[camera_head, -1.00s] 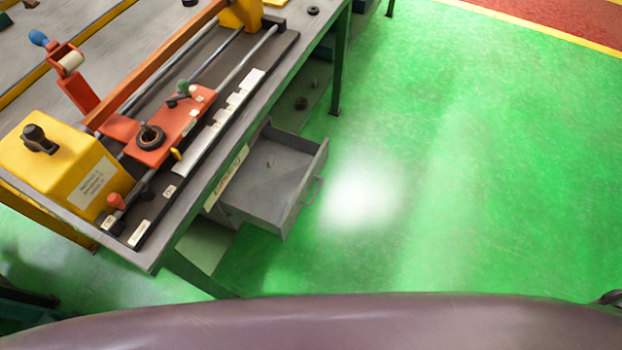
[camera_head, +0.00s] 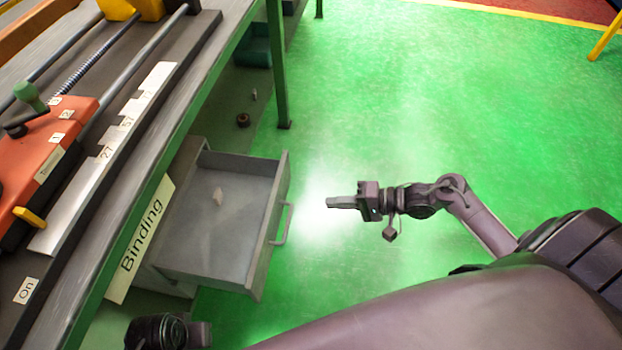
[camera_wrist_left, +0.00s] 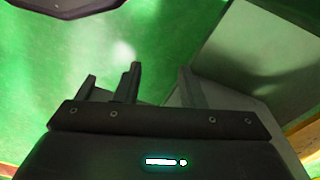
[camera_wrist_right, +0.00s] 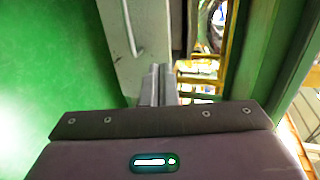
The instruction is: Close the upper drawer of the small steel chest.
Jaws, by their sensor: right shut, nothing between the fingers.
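The upper drawer (camera_head: 225,240) of the small grey steel chest is pulled out from under the bench in the head view. Its front handle (camera_head: 283,223) faces right. The chest body (camera_head: 178,283) is mostly hidden below the bench. My right gripper (camera_head: 335,202) is shut and empty, to the right of the handle and apart from it. In the right wrist view the shut fingers (camera_wrist_right: 158,85) show below the drawer front (camera_wrist_right: 150,70) and its handle (camera_wrist_right: 130,28). My left gripper (camera_wrist_left: 160,85) is open and empty in its wrist view; its arm shows at the lower left of the head view.
The bench (camera_head: 225,75) carries the winding machine with an orange carriage (camera_head: 45,150). A "Binding" label (camera_head: 140,240) hangs at its edge. A green bench leg (camera_head: 277,70) stands beyond. The green floor at right is clear.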

